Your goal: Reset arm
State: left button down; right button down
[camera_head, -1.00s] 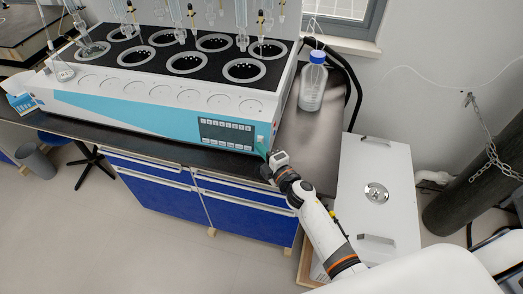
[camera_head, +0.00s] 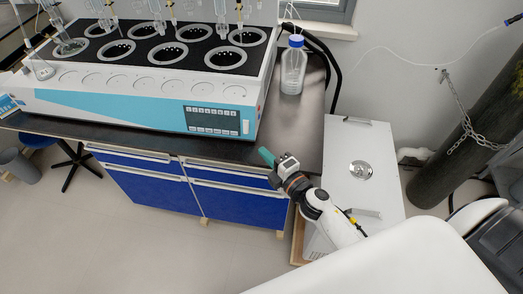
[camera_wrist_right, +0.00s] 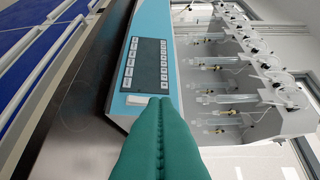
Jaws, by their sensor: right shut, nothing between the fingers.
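My right gripper (camera_head: 267,157) is shut and empty, with its green fingertips together. It is in front of the right end of the black bench top, below and to the right of the distiller's control panel, and apart from it. In the right wrist view the closed green fingers (camera_wrist_right: 160,140) point toward the multi distiller, with the white switch just beyond their tips. The distiller (camera_head: 150,105) is white and blue with a dark button panel (camera_head: 212,120) and a white switch at its right end. My left gripper is not in view.
A clear bottle with a blue cap (camera_head: 293,68) stands on the bench right of the distiller. Blue drawers (camera_head: 240,203) are under the bench. A white box unit (camera_head: 360,175) stands on the floor at right, beside a dark cylinder (camera_head: 465,130) with a chain.

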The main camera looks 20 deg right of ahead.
dwell(0.5)
jog(key=s+d+f+m+g+h, duration=0.15)
jog(key=s+f+m+g, duration=0.45)
jog(key=f, duration=0.9)
jog(key=s+d+f+m+g+h, duration=0.15)
jog(key=s+f+m, duration=0.35)
jog(key=s+f, duration=0.75)
jog(key=s+f+m+g, duration=0.3)
jog(key=s+f, duration=0.5)
jog(key=s, duration=0.3)
jog(key=s+f+m+g+h, duration=0.1)
jog(key=s+f+m+g, duration=0.2)
jog(key=s+f+g, duration=0.2)
jog(key=s+a+f, duration=0.1)
jog(key=s+f, duration=0.2)
jog(key=s, duration=0.3)
jog(key=shift+s+f+m+g, duration=0.3)
jog(key=shift+m+g, duration=0.05)
jog(key=shift+m, duration=0.05)
